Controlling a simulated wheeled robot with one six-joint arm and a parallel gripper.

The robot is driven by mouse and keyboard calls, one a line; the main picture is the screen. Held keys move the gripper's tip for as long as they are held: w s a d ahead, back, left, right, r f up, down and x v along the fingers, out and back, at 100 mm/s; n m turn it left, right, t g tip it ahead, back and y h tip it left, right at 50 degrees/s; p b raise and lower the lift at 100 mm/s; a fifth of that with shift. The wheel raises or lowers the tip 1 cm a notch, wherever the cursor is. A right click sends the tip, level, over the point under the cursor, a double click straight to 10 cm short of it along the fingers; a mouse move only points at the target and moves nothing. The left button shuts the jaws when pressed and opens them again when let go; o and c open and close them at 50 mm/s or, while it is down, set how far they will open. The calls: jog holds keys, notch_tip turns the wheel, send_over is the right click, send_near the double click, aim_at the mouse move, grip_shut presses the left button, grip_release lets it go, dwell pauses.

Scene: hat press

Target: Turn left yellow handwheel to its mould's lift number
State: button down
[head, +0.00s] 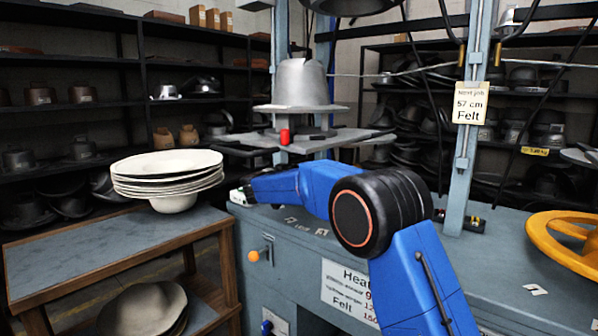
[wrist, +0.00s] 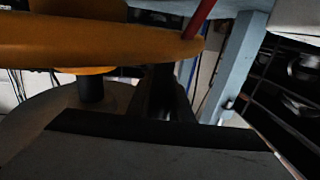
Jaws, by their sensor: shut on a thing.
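A yellow handwheel (wrist: 100,42) fills the upper left of the wrist view, its rim seen nearly edge-on, with a dark shaft below it. My gripper (wrist: 165,95) shows there as dark fingers by the rim, shut on the handwheel; the exact contact is in shadow. In the head view my gripper and this wheel are not clearly visible behind my blue arm. Another view of a yellow handwheel (head: 565,240) is at the head view's right edge, clear of my arm. A grey metal hat mould (head: 303,82) stands on the press plate. No lift number is readable.
A card (head: 470,103) on the right post reads "Next job 57 cm Felt". A red block (head: 284,136) is at the plate's front. Stacked pale hat bodies (head: 167,165) stand on a side table (head: 110,250) at left. Shelves (head: 70,50) line the back wall.

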jog(key=shift+d, duration=0.55)
jog(key=c, duration=1.6)
grip_release()
jog(key=shift+w+d, duration=0.1)
jog(key=shift+d, duration=0.15)
jog(key=shift+a, duration=0.35)
jog(key=v, duration=1.7)
jog(key=shift+a, duration=0.15)
jog(key=shift+s, duration=0.25)
